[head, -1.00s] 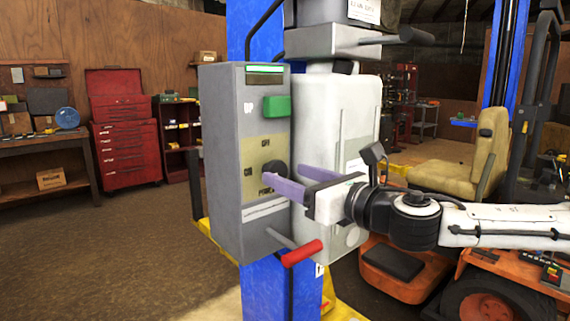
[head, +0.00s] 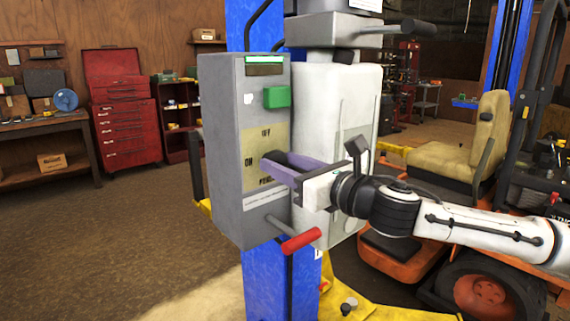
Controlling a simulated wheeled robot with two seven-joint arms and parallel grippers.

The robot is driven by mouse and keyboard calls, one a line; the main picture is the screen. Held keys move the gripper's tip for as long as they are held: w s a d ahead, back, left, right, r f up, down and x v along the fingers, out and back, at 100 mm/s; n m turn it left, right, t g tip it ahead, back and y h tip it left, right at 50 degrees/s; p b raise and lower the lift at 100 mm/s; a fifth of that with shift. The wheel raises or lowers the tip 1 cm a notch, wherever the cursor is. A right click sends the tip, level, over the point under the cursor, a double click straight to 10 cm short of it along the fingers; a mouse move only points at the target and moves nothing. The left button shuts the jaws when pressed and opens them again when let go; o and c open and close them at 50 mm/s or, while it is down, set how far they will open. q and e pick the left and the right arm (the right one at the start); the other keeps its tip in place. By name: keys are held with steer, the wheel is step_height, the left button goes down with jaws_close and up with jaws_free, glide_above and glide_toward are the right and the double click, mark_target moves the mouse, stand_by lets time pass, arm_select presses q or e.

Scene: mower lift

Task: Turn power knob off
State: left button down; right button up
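The grey control box (head: 225,150) is mounted on the blue post, facing me. Its yellow power label (head: 252,146) reads OFF at the top, ON at the left and POWER below. My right gripper (head: 270,159) comes in from the right, its purple fingers level with the label. The fingers look slightly apart, one nearer me than the other. The black power knob is hidden behind or between them, so its pointing direction and any grip on it cannot be seen. My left gripper is not in view.
A green button (head: 276,97) sits above the label on the box. A lever with a red handle (head: 301,242) sticks out below my gripper. A white housing (head: 340,110) stands close on the right. An orange mower (head: 400,257) is behind my arm.

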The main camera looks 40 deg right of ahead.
steer(key=shift+c, duration=1.4)
steer(key=m, duration=0.4)
steer(key=shift+d, duration=0.1)
steer(key=m, duration=0.4)
steer(key=shift+f+m, duration=0.1)
steer(key=shift+m, duration=0.2)
steer(key=m+b, duration=0.1)
steer(key=m, duration=0.3)
steer(key=shift+d+m, duration=0.15)
steer(key=shift+m, duration=0.15)
steer(key=shift+f+m, duration=0.1)
steer(key=shift+m, duration=2.2)
